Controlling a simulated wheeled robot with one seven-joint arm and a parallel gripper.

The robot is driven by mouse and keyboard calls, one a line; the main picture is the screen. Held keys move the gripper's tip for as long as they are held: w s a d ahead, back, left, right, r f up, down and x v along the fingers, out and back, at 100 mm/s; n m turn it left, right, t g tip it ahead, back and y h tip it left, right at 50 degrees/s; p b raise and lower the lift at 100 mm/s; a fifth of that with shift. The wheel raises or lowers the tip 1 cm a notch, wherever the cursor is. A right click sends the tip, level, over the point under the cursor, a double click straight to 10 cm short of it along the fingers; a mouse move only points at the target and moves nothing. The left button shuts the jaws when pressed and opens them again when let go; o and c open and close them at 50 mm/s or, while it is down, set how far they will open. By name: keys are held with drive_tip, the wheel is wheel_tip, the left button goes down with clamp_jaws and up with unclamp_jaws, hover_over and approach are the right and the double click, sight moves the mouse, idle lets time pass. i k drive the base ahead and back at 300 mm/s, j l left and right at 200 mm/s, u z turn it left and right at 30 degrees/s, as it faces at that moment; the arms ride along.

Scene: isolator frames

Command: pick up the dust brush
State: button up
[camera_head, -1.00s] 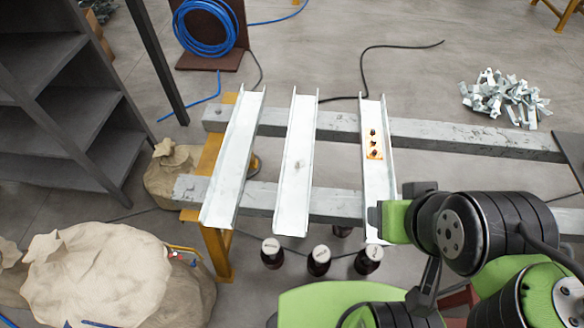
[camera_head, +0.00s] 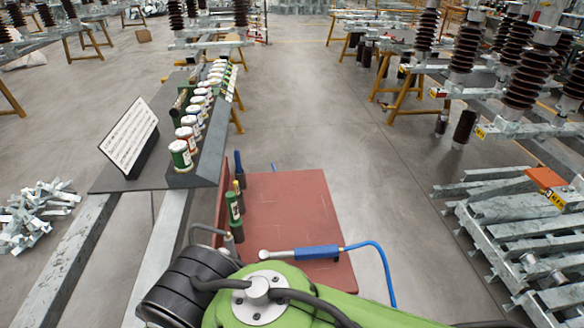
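I cannot pick out a dust brush for sure in this view. On a red-brown board (camera_head: 305,215) lies a tool with a blue grip (camera_head: 317,252) and a metal rod, joined to a blue hose; it looks more like an air or torch tool than a brush. Small upright items, one a green bottle (camera_head: 233,207), stand at the board's left edge. My green and black arm fills the bottom of the view. My gripper is not in view.
A dark bench shelf with a row of small cans (camera_head: 180,153) and a white sign panel (camera_head: 130,135) stands at left. Metal parts (camera_head: 35,215) lie on the floor at far left. Steel beams (camera_head: 515,230) are stacked at right. The floor between is clear.

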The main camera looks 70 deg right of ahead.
sight(236, 155)
drive_tip(key=z, duration=1.8)
drive_tip(key=k+l+z, duration=0.1)
drive_tip(key=l+z, duration=0.15)
drive_tip(key=z, duration=0.2)
drive_tip(key=l+z, duration=0.2)
drive_tip(key=z, duration=0.25)
drive_tip(key=i+l+z, duration=0.1)
drive_tip(key=l, duration=0.25)
drive_tip(key=i+l+z, duration=0.1)
drive_tip(key=i+l, duration=0.15)
drive_tip(key=i+l+z, duration=0.15)
drive_tip(key=l, duration=0.25)
drive_tip(key=i+l, duration=0.95)
drive_tip(key=i+j+u, duration=0.25)
drive_tip(key=i+u, duration=0.3)
drive_tip(key=i+j+u, duration=0.25)
drive_tip(key=i+u, duration=0.7)
drive_tip(key=i, duration=0.25)
drive_tip(key=i+l+u, duration=0.15)
drive_tip(key=i+u, duration=0.35)
drive_tip(key=i+l+u, duration=0.15)
drive_tip(key=i+u, duration=0.15)
drive_tip(key=i, duration=0.15)
drive_tip(key=i+l+u, duration=0.3)
drive_tip(key=i, duration=0.2)
